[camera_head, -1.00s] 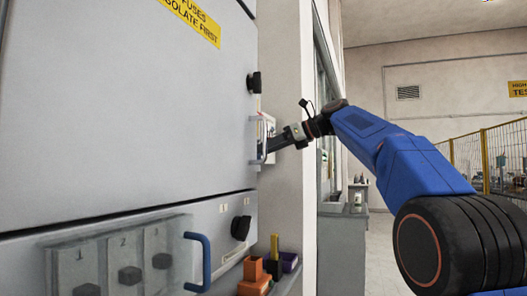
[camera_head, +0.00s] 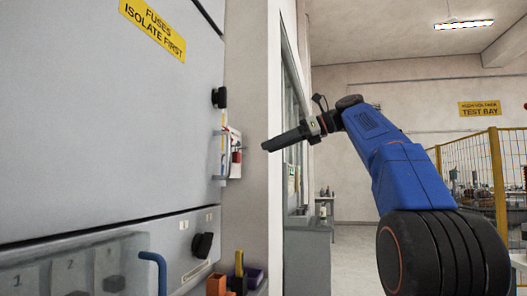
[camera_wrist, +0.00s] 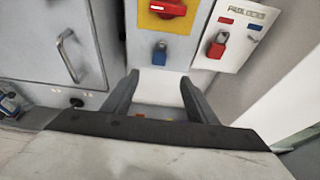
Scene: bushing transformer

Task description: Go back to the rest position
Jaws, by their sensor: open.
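My gripper (camera_head: 266,147) is at the end of my blue arm in the head view, held in the air to the right of the grey cabinet (camera_head: 90,120) and pointing left. It is clear of the cabinet front. In the wrist view my gripper (camera_wrist: 157,85) has its two dark fingers spread apart, with nothing between them. Beyond the fingertips are a red rotary switch on a yellow plate (camera_wrist: 153,22) and a blue padlock (camera_wrist: 160,53) below it.
A white panel (camera_wrist: 236,32) with a red padlock (camera_wrist: 217,47) is right of the switch. The cabinet has a blue handle (camera_head: 155,270) and a black knob (camera_head: 202,245). Orange and purple bins (camera_head: 232,284) stand low beside it. A yellow fence (camera_head: 470,165) is at the right.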

